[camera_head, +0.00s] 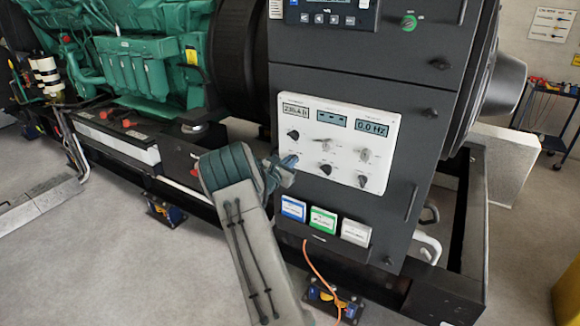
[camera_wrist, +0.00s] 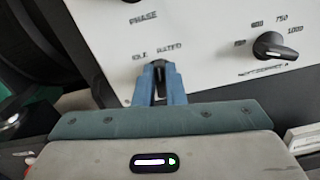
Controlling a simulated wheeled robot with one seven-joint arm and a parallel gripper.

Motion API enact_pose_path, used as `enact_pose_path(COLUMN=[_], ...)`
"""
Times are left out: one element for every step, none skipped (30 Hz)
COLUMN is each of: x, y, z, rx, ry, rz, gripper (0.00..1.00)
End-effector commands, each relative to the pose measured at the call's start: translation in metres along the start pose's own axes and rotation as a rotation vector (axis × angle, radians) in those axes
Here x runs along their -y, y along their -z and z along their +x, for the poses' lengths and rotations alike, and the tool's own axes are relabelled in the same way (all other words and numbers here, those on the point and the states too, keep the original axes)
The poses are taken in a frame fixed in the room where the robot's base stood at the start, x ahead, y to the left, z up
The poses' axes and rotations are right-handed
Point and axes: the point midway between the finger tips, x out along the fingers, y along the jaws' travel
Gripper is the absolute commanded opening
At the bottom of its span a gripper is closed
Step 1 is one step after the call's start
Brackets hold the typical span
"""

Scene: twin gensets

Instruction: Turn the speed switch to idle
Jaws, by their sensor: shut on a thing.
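The white control panel (camera_head: 344,148) is on the front of the dark cabinet, and its lower left part also fills the top of the wrist view (camera_wrist: 205,60). The speed switch (camera_wrist: 159,71) is a small dark knob under the labels IDLE and RATED. My gripper (camera_wrist: 160,74) has its two blue fingers on either side of this knob and is shut on it. The fingers hide most of the knob, so I cannot tell which label it points to. In the head view my gripper (camera_head: 288,164) reaches the panel's lower left and covers the switch.
A black selector knob (camera_wrist: 272,47) with number marks is to the right. Blue, green and white boxes (camera_head: 323,220) sit in a holder below. A green engine (camera_head: 140,65) stands at the left.

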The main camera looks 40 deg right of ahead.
Motion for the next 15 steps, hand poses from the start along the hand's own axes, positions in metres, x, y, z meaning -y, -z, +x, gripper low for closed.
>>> enact_pose_path(x=[-0.0001,-0.0006,-0.0008,-0.0010,-0.0013,-0.0017,-0.0016,-0.0020,-0.0025,-0.0026,-0.0028,-0.0029,-0.0032,-0.0036,-0.0035], y=[0.0024,0.0023,0.0021,0.0017,0.0016,0.0017,0.0014,0.0014,0.0013,0.0013,0.0015,0.0011,0.0009,0.0009,0.0007], z=[-0.0006,-0.0007,-0.0005,-0.0004,-0.0005,-0.0006,-0.0003,-0.0004,-0.0005,-0.0004,-0.0004,-0.0003,-0.0004,-0.0006,-0.0003], rx=[0.001,0.001,0.001,0.001,0.001,0.000,0.000,0.000,0.001,0.000,0.000,0.000,0.000,0.000,0.000], ry=[0.000,0.000,-0.001,0.000,0.000,0.000,0.001,0.000,0.000,0.000,0.000,0.000,0.000,0.000,0.001], rz=[-0.044,-0.073,-0.112,-0.141,-0.169,-0.207,-0.235,-0.263,-0.301,-0.329,-0.356,-0.391,-0.415,-0.439,-0.471], gripper=[0.00,0.00,0.00,0.00,0.00,0.00,0.00,0.00,0.00,0.00,0.00,0.00,0.00,0.00,0.00])
